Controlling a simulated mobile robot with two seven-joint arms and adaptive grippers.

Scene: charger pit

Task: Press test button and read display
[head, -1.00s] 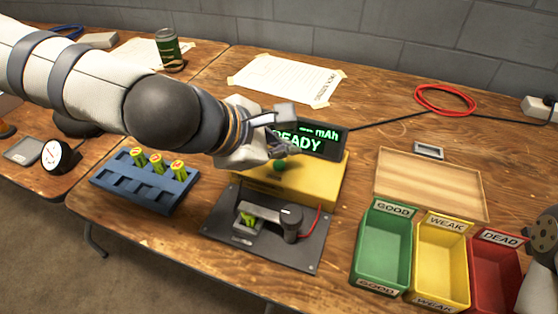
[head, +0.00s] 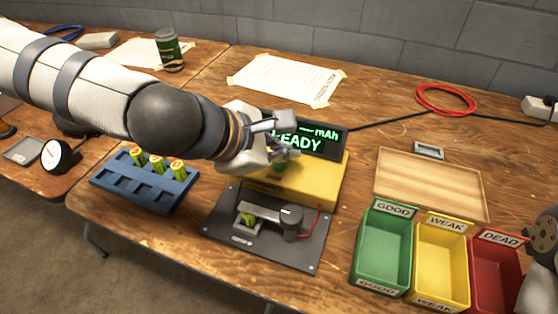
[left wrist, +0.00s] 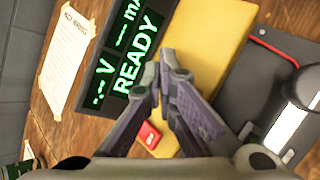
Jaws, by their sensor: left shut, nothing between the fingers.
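The yellow tester (head: 318,182) has a dark display (head: 327,143) with green text that reads READY, with dashes before mAh. In the left wrist view the display (left wrist: 127,60) also shows dashes before V. My left gripper (head: 287,150) is shut and empty, over the tester just in front of the display. A green button (head: 279,168) shows partly under its fingers; I cannot tell whether they touch. A red part (left wrist: 148,135) shows beside the fingers in the left wrist view. A green battery (head: 248,218) sits in the dark test fixture (head: 265,248).
A blue rack (head: 140,190) with several slots holds 3 batteries, left of the fixture. Green (head: 384,250), yellow (head: 441,262) and red (head: 494,270) bins labelled GOOD, WEAK and DEAD stand at right. A wooden tray (head: 430,185) lies behind them.

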